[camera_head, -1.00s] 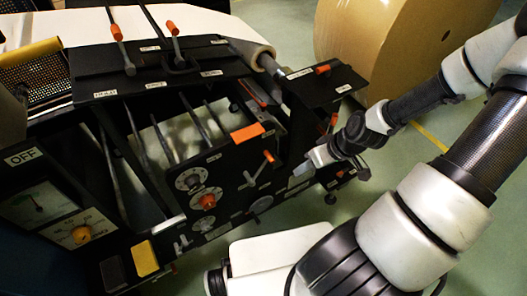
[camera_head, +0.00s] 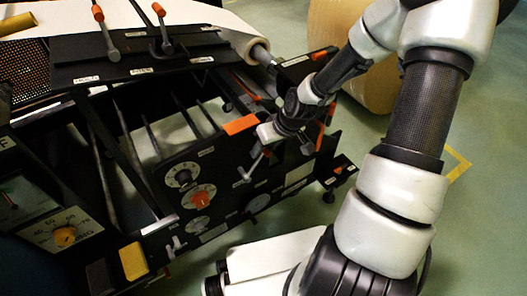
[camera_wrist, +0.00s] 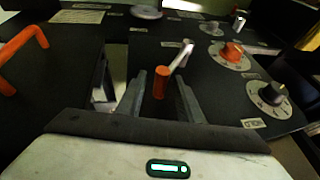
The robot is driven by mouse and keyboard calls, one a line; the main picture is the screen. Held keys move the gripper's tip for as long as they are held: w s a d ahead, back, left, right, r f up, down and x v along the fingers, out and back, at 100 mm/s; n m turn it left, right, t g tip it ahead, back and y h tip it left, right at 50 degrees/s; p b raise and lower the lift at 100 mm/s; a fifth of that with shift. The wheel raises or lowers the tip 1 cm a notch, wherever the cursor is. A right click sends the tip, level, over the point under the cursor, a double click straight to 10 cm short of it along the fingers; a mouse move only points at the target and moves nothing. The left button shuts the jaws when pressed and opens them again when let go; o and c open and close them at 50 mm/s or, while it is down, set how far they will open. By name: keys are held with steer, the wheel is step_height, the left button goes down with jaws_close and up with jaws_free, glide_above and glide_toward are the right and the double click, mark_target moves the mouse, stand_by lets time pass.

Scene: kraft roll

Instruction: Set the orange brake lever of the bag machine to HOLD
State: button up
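The lever (camera_wrist: 185,52) on the machine's black front panel has a silver arm and an orange grip (camera_wrist: 160,82). In the wrist view the orange grip stands between the two fingers of my gripper (camera_wrist: 160,88), with visible gaps at both sides, so the fingers are open around it. In the head view the silver arm (camera_head: 252,166) slants up to the right, and my gripper (camera_head: 274,138) covers its orange end.
An orange dial (camera_head: 200,197) and a black dial (camera_head: 183,177) sit left of the lever. An orange bar handle (camera_head: 240,124) is just above it. Other orange-tipped levers (camera_head: 104,28) stand on top. A large kraft roll (camera_head: 340,30) is behind; green floor is free at the right.

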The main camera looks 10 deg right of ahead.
steer(key=shift+f, duration=0.1)
jaws_close()
steer(key=shift+d, duration=0.1)
